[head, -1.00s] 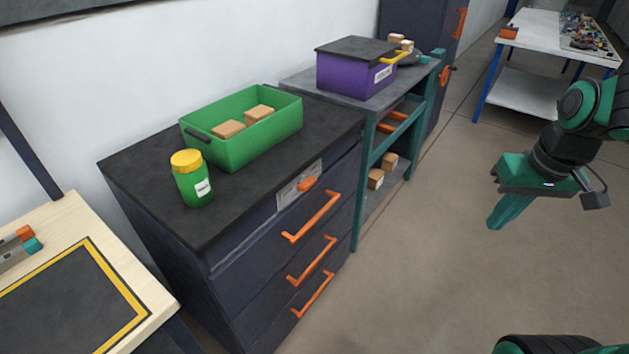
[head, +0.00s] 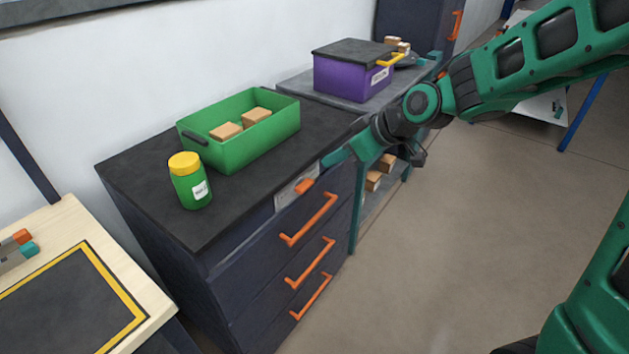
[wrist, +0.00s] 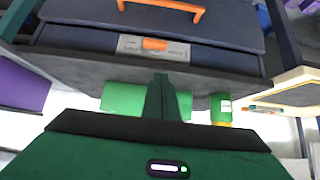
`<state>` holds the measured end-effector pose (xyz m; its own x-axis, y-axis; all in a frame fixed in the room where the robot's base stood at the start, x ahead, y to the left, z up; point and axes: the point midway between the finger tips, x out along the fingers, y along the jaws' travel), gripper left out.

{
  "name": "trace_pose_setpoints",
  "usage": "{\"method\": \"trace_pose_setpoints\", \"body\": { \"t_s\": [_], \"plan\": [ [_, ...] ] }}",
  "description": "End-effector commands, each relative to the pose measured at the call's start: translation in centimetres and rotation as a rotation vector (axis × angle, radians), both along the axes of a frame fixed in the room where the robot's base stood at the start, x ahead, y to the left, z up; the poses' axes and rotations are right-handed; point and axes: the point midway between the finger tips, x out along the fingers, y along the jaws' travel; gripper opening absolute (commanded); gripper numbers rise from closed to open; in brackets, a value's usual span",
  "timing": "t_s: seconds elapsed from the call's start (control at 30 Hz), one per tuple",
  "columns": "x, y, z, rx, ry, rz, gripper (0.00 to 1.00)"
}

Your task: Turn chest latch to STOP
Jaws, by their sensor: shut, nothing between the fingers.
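The chest latch is a small orange knob (head: 305,186) on a pale plate (head: 287,196) at the top front of the dark drawer chest (head: 225,262). In the wrist view, which looks upside down, the latch (wrist: 154,44) lies lengthwise along its plate (wrist: 178,52). The markings on the plate are too small to read. My gripper (head: 334,158) is shut and empty, just right of the plate in the head view. In the wrist view its fingers (wrist: 162,90) point at the latch, with a visible gap between.
A green bin (head: 240,140) with wooden blocks and a green jar (head: 190,182) with a yellow lid stand on the chest. Orange drawer handles (head: 310,220) stick out below the latch. A shelf unit with a purple box (head: 350,76) is beyond. Floor in front is clear.

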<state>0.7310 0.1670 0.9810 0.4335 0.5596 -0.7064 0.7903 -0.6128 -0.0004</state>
Motion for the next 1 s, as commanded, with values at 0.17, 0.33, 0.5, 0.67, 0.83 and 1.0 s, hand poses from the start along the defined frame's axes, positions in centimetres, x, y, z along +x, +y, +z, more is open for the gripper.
{"method": "trace_pose_setpoints", "body": {
  "t_s": [0.17, 0.33, 0.5, 0.67, 0.83, 1.0],
  "plan": [
    [0.5, 0.6, -0.9, -0.002, 0.003, 0.000, 0.00],
    [1.6, 2.1, -2.8, -0.001, 0.004, 0.001, 0.00],
    [2.9, 3.7, -4.9, -0.002, 0.004, 0.000, 0.00],
    [4.0, 5.2, -6.8, -0.002, 0.004, -0.001, 0.00],
    [4.3, 5.4, -9.2, -0.003, 0.005, -0.004, 0.00],
    [4.3, 5.4, -10.6, -0.002, 0.003, -0.003, 0.00]
  ]
}}
